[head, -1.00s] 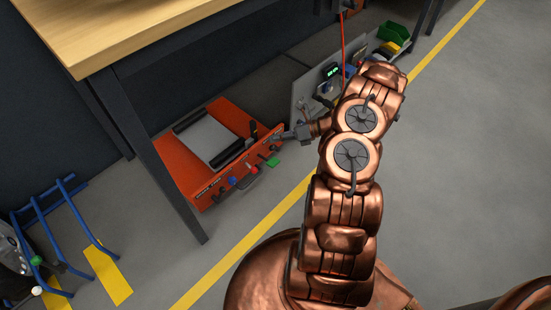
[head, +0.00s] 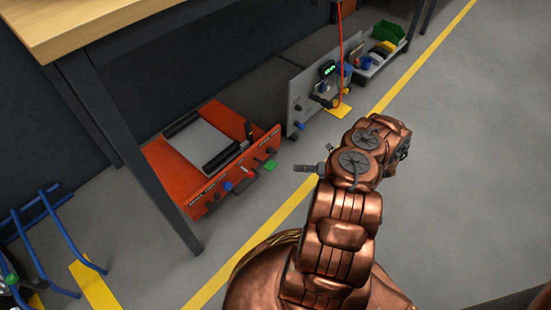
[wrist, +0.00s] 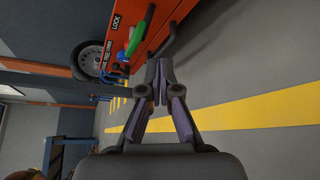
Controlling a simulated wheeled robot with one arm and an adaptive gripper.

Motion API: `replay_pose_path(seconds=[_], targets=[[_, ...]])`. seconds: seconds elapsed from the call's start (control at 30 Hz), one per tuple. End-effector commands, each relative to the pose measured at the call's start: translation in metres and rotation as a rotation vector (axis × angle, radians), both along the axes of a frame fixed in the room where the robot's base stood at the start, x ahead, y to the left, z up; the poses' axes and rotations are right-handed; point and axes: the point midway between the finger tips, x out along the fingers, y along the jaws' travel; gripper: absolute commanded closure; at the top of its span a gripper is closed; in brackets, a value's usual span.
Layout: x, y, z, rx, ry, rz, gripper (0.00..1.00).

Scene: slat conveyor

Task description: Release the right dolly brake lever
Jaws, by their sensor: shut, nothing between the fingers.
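The orange dolly (head: 172,165) stands on the floor beside the table leg. Its front panel carries small levers and knobs, among them a blue knob (head: 228,186), a dark lever (head: 254,172) and a green piece (head: 270,164). In the wrist view the orange panel (wrist: 113,38) shows at the top with LOCK and FREE labels, a green piece (wrist: 135,40) and a dark bent lever (wrist: 165,45). I cannot tell for sure which is the right brake lever. My gripper (head: 296,168) is shut and empty, to the right of the panel and apart from it; its fingertips show in the wrist view (wrist: 160,68).
A grey panel unit (head: 300,105) with a green display and an orange cable stands behind, to the right. A green bin (head: 388,32) is beyond it. Blue racks (head: 45,225) stand at left. A table leg (head: 140,160) is left of the dolly. Floor at right is clear.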

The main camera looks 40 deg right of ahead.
Motion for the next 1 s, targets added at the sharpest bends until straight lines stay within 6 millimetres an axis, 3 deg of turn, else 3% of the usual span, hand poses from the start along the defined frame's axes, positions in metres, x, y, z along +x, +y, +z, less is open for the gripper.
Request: replay_pose_path(seconds=[0.27,0.73,1.0], targets=[[0.015,0.013,-0.007,0.004,0.000,0.003,1.00],[0.075,0.064,-0.028,0.002,0.000,0.004,1.00],[0.101,0.048,-0.016,-0.002,-0.002,0.001,1.00]])
